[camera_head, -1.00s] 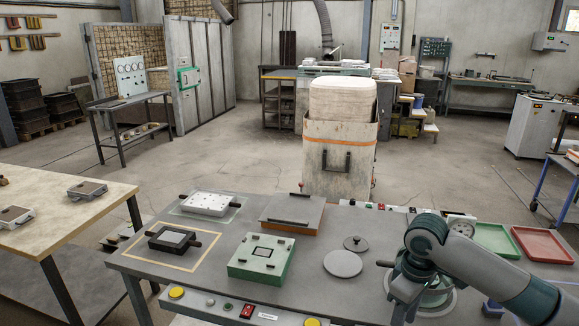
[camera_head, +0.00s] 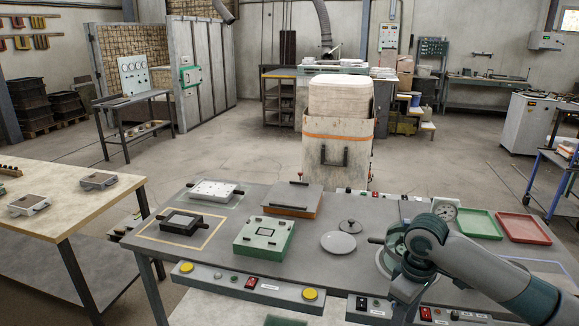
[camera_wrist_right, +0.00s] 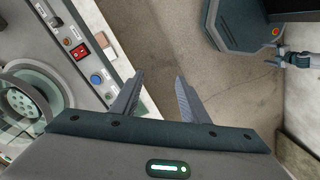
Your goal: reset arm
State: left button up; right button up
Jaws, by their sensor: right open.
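My right arm (camera_head: 455,258) comes in from the right in the head view and bends down past the bench's front edge; its fingers are out of that view. In the right wrist view my right gripper (camera_wrist_right: 160,80) is open and empty, its two fingers apart above bare floor beside the bench's front panel. What looks like my left gripper (camera_wrist_right: 276,60) shows small at the right of the wrist view, too small to tell its opening. The left arm is not in the head view.
The grey bench (camera_head: 330,270) holds a green mould (camera_head: 250,248), a dark mould (camera_head: 180,224), a round-rimmed vessel (camera_head: 383,262) partly behind my arm, a green tray (camera_head: 470,223) and a red tray (camera_head: 523,228). A wooden table (camera_head: 75,200) stands left. Floor before the bench is free.

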jog(key=w+a+f+m+t+y, duration=0.1)
jog(key=w+a+f+m, duration=0.15)
jog(key=f, duration=0.85)
jog(key=w+a+f+m+t+y, duration=0.1)
jog(key=w+f, duration=0.2)
jog(key=f, duration=0.8)
jog(key=s+d+f+m, duration=0.1)
jog(key=s+f, duration=0.2)
jog(key=f, duration=0.4)
jog(key=s+d+f+m+t+b, duration=0.1)
jog(key=s+f, duration=0.1)
jog(key=f, duration=0.5)
jog(key=s+d+f+m, duration=0.1)
jog(key=s+d+f, duration=0.15)
jog(key=f, duration=0.55)
jog(key=s+d+f+h, duration=0.1)
jog(key=s+f, duration=0.7)
jog(key=s, duration=0.4)
jog(key=s+f+h, duration=0.1)
jog(key=s+f, duration=0.8)
jog(key=s, duration=0.2)
jog(key=s+a+f+g, duration=0.1)
jog(key=s+f, duration=0.2)
jog(key=s, duration=1)
jog(key=s+a+f+g+b, duration=0.1)
jog(key=s+f, duration=0.2)
jog(key=s, duration=1)
jog(key=shift+s+a+n, duration=0.15)
jog(key=shift+s+n, duration=0.2)
jog(key=shift+s, duration=0.05)
